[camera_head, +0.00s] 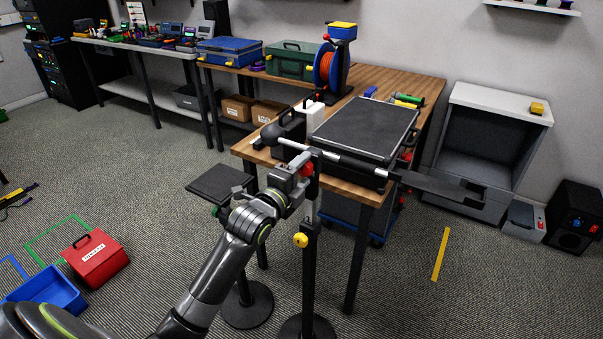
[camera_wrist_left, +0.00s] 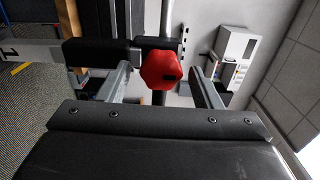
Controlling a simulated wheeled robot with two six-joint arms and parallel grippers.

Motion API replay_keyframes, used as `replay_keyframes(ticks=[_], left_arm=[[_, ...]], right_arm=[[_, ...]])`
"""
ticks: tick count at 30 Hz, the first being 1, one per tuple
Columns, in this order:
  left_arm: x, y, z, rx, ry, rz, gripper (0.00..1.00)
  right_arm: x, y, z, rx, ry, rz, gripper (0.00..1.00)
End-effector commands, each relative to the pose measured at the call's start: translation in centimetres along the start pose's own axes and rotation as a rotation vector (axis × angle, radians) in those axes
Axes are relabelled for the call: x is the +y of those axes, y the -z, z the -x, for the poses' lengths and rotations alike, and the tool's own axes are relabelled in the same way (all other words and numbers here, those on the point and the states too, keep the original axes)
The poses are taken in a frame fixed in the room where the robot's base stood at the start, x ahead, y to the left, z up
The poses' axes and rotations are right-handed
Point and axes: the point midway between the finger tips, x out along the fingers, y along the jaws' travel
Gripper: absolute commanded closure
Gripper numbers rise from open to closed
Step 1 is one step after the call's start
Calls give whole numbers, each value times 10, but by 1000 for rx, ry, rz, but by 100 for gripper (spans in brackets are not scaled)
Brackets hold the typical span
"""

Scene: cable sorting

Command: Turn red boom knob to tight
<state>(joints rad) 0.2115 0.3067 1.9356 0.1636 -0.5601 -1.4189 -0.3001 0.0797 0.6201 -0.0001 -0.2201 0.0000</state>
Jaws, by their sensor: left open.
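The red boom knob (camera_head: 306,169) sits at the top of a black upright stand (camera_head: 309,260), where the boom (camera_head: 345,160) crosses it. The boom slopes down to the right, with a dark ball at its left end. My left gripper (camera_head: 299,171) is at the knob, partly merged with it in the head view. In the left wrist view, the red knob (camera_wrist_left: 160,71) is faceted, with a dark mark on its face. It shows between the two open fingers of the left gripper (camera_wrist_left: 163,84). I cannot tell whether a finger touches it. My right gripper is not in view.
A yellow knob (camera_head: 300,240) is lower on the stand. A wooden table (camera_head: 240,150) with a black case (camera_head: 365,128) stands close behind the boom. A small dark platform (camera_head: 220,184) on a round-based stand is to the left.

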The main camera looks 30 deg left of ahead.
Motion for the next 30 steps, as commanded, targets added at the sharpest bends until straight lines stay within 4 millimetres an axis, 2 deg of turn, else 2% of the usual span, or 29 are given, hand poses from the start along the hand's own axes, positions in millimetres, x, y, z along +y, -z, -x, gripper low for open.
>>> replay_keyframes(ticks=[5, 8, 14, 24, 30], left_arm=[[0, 0, 5, 0, 1, 0, 41], [1, 0, 16, 0, 1, 0, 41], [2, 0, 53, 1, 1, -2, 41], [2, 0, 126, 0, -2, -4, 41], [1, 0, 158, 0, -2, -2, 41]], right_arm=[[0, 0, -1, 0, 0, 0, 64], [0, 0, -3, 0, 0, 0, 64], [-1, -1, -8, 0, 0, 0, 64], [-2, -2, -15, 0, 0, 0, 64], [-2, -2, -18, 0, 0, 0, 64]])
